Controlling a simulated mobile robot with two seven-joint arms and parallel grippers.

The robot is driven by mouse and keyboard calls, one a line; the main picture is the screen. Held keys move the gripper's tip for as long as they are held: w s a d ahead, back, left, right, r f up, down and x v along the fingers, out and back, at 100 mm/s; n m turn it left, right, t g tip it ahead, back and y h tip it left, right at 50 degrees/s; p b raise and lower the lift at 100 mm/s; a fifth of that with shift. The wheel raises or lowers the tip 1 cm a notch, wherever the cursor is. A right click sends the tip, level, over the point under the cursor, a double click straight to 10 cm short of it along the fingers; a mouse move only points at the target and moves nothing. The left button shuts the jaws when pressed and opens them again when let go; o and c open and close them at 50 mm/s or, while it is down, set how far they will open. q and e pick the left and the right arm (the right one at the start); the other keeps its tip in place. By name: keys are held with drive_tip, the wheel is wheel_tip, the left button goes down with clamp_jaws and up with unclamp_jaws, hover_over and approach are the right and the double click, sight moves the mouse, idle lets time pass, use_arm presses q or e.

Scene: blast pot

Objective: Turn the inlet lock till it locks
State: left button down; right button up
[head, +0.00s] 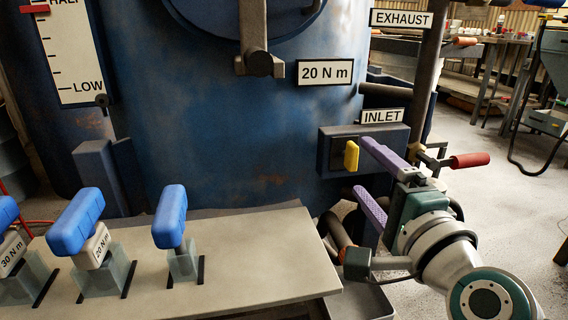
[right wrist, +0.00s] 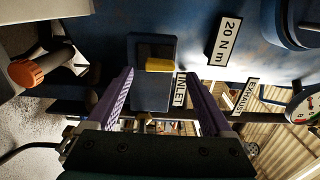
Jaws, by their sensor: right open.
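The inlet lock is a yellow tab (head: 351,156) on a dark box (head: 326,136) fixed to the blue pot, under the INLET sign (head: 381,116). The tab stands roughly upright in the head view, and it also shows in the right wrist view (right wrist: 159,65). My right gripper (head: 363,170) is open, its two purple fingers apart and pointing at the box. The tab lies ahead of the fingers, near the gap between them; I see no contact. My left gripper is not in view.
Blue-handled torque tools (head: 170,216) stand in holders on a grey bench (head: 240,262) at the lower left. A red-handled valve (head: 469,160) is just right of my right gripper. A dark pipe (head: 385,92) runs above the INLET sign. Open floor lies at the right.

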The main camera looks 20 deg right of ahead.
drive_tip(key=v, duration=0.6)
drive_tip(key=shift+p, duration=0.35)
drive_tip(key=s+a+r+n+g+y+p, duration=0.1)
drive_tip(key=a+r+n+g+y+p, duration=0.1)
drive_tip(key=a+r+n+y+p, duration=0.4)
drive_tip(key=s+a+r+n+g+y+p, duration=0.1)
drive_tip(key=a+r+n+g+y+p, duration=0.3)
drive_tip(key=r+n+p, duration=0.6)
drive_tip(key=s+a+r+n+g+h+p, duration=0.25)
drive_tip(key=s+r+p, duration=0.4)
drive_tip(key=p, duration=0.65)
drive_tip(key=s+d+r+n+g+h+p, duration=0.3)
drive_tip(key=s+d+r+n+g+p, duration=0.15)
drive_tip(key=s+r+p, duration=0.5)
wheel_tip(320, 180, up, 38)
drive_tip(key=w+p, duration=0.1)
drive_tip(key=p, duration=3.6)
drive_tip(key=shift+f+g, duration=0.2)
drive_tip(key=shift+g, duration=0.2)
drive_tip(key=shift+w+a, duration=0.1)
